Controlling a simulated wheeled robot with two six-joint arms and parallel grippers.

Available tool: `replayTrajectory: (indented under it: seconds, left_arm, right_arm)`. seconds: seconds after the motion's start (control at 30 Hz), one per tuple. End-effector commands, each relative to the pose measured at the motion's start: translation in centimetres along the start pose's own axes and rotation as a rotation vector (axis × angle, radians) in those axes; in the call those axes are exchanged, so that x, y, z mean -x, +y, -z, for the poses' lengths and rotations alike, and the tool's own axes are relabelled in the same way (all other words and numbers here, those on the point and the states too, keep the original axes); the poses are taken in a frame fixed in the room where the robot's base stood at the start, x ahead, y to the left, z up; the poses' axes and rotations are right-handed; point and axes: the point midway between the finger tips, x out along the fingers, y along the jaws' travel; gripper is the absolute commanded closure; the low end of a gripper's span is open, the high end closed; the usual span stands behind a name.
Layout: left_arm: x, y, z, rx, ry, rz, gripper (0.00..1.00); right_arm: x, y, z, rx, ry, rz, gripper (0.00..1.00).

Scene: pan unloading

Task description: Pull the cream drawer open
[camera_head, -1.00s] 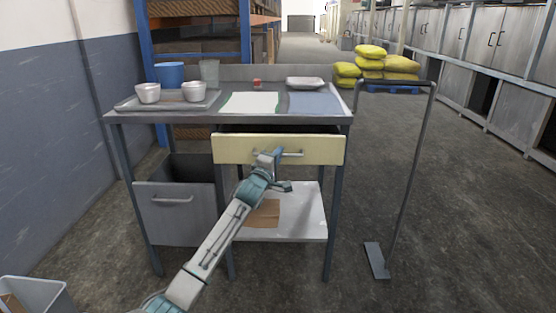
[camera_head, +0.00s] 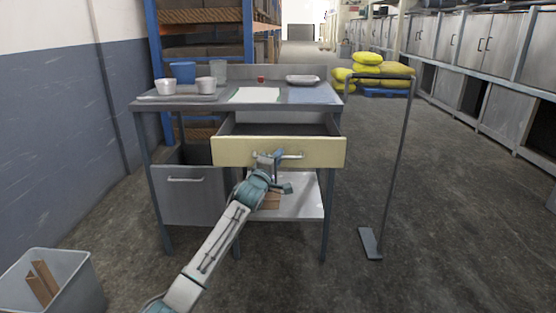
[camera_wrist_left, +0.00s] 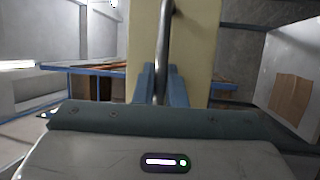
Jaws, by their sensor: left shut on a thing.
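The cream drawer (camera_head: 228,152) stands pulled out from under the grey workbench top, and its dark inside (camera_head: 275,129) shows from above. Its metal bar handle (camera_head: 291,156) is on the front face. My left gripper (camera_head: 268,157) is shut on the handle near its left part. In the left wrist view the handle (camera_wrist_left: 164,50) runs between the two blue fingers (camera_wrist_left: 161,84), with the cream front (camera_wrist_left: 197,40) behind it. My right gripper is not in view.
A tray with two pale cups (camera_head: 206,84), a blue container (camera_head: 183,72), a white sheet (camera_head: 255,95) and a pale dish (camera_head: 302,80) are on the workbench (camera_head: 160,104). A grey lower bin (camera_head: 190,195) is left of the drawer. A grey bin (camera_head: 70,280) stands front left. A metal stand (camera_head: 398,170) is at right.

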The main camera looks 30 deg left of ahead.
Motion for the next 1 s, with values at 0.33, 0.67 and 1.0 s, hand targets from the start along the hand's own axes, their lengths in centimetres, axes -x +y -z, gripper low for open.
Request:
replayTrajectory:
  seconds: [0.33, 0.67, 1.0]
  left_arm:
    - [0.0, 0.1, 0.0, -0.001, 0.000, -0.002, 1.00]
    - [0.0, 0.1, 0.0, 0.000, 0.000, -0.001, 0.81]
    - [2.8, -0.1, 0.0, -0.005, -0.002, -0.001, 0.81]
  right_arm:
    - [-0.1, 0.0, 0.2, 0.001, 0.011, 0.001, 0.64]
    - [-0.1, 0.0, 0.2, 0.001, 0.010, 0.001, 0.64]
    - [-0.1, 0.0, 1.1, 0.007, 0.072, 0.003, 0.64]
